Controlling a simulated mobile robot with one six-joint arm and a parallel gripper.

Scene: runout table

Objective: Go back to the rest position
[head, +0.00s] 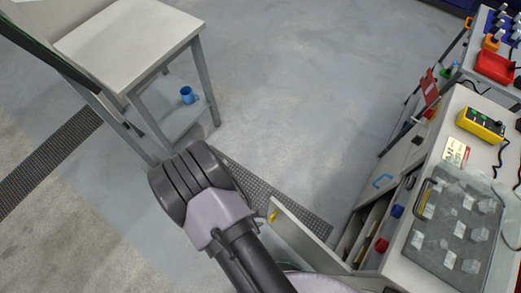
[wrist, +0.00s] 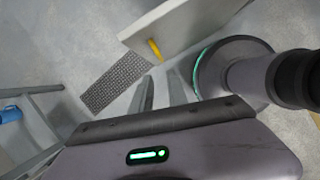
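My gripper (wrist: 161,80) shows in the wrist view with its two fingers apart and nothing between them. It points down over the grey floor (wrist: 95,50), next to my own round base. A pale panel (wrist: 185,22) with a yellow handle (wrist: 155,49) lies beyond the fingertips; I cannot tell the exact gap. In the head view my arm reaches in from the bottom, bent at a dark joint, and my gripper itself is not visible there. The same pale panel (head: 300,238) stands out from the cabinet, right of my arm.
A white-topped table (head: 130,40) with a blue mug (head: 187,95) on its lower shelf stands upper left. The workbench (head: 400,262) at right holds a clear-covered tray (head: 437,258) and a yellow control box (head: 481,124). The floor (head: 300,90) between them is clear.

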